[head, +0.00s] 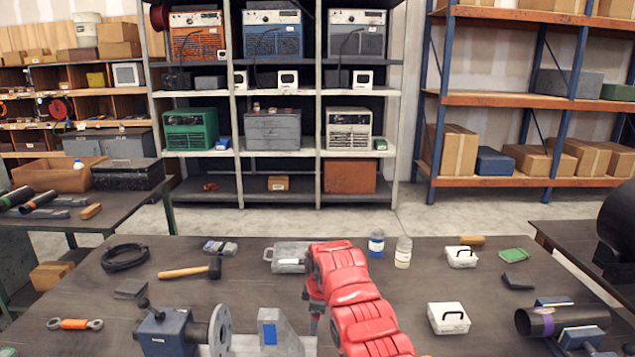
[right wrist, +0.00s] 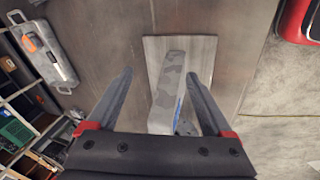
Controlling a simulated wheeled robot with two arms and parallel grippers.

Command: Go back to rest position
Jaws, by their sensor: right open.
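My right arm, red, comes in from the bottom of the head view. Its gripper (head: 314,312) points down over the workbench (head: 215,262), its fingers mostly hidden. In the right wrist view the gripper (right wrist: 159,75) is open, with two dark fingers spread apart. A grey bracket (right wrist: 165,85) on a flat light plate (right wrist: 197,55) shows between the fingers; I cannot tell how far below them it is. In the head view a grey bracket (head: 286,340) with a blue patch stands just left of the arm. My left gripper is not in view.
A hammer (head: 190,271), grey case (head: 290,255), two bottles (head: 403,250), white boxes (head: 448,318) and a dark pipe (head: 535,322) lie around. Shelves (head: 270,93) stand behind.

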